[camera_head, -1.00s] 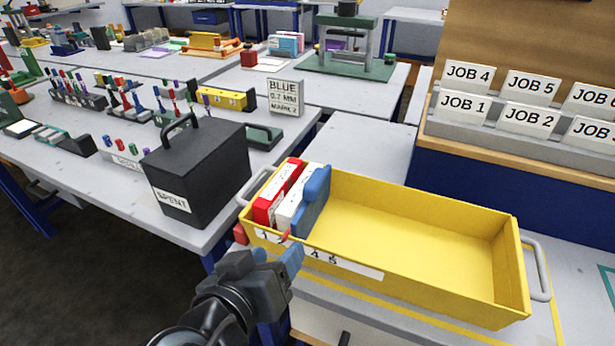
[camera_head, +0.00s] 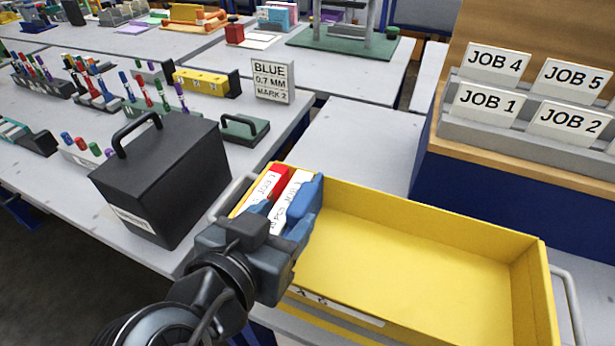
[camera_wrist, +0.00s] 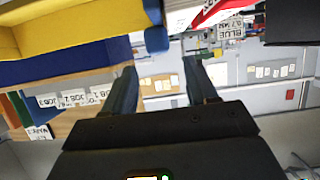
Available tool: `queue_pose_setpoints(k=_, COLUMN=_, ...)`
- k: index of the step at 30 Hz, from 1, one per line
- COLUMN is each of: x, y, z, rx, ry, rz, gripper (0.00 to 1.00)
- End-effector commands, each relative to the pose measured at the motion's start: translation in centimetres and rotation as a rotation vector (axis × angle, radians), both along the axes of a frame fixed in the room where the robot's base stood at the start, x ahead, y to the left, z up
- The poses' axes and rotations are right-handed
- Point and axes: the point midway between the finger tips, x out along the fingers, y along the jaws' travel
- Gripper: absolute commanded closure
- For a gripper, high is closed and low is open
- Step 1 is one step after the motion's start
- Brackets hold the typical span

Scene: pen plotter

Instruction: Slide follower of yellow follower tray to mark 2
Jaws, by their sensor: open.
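The yellow follower tray (camera_head: 420,270) lies on the bench; it shows upside down in the wrist view (camera_wrist: 75,28). Its blue follower (camera_head: 306,198) stands near the tray's left end, against a white box (camera_head: 287,200) and a red box (camera_head: 262,185). The follower's end shows in the wrist view (camera_wrist: 155,30). My gripper (camera_head: 279,219) is open at the tray's front left wall, close in front of the follower. In the wrist view nothing is between its fingers (camera_wrist: 160,75). My gripper hides most of the mark strip (camera_head: 340,309) and the pointer.
A black lidded box (camera_head: 165,185) with a handle stands left of the tray. A sign (camera_head: 272,80) behind reads BLUE, 0.7 MM, MARK 2. A job card rack (camera_head: 525,140) is at the back right. The tray's right part is empty.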

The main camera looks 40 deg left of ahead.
Motion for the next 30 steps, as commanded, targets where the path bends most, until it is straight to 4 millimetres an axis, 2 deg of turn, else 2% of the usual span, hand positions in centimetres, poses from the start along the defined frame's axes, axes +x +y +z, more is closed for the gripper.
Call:
queue_pose_setpoints(k=5, x=1.2, y=0.2, z=-0.4, rx=0.007, ry=0.002, rz=-0.007, gripper=0.43)
queue_pose_setpoints(k=12, x=4.5, y=1.0, z=-1.8, rx=0.005, ry=0.002, rz=-0.005, gripper=0.43)
queue_pose_setpoints(k=18, x=6.5, y=1.5, z=-2.7, rx=0.006, ry=0.001, rz=-0.005, gripper=0.43)
queue_pose_setpoints(k=29, x=7.0, y=1.6, z=-3.0, rx=0.006, ry=0.002, rz=-0.004, gripper=0.43)
queue_pose_setpoints(k=30, x=7.0, y=1.6, z=-3.0, rx=0.006, ry=0.002, rz=-0.004, gripper=0.45)
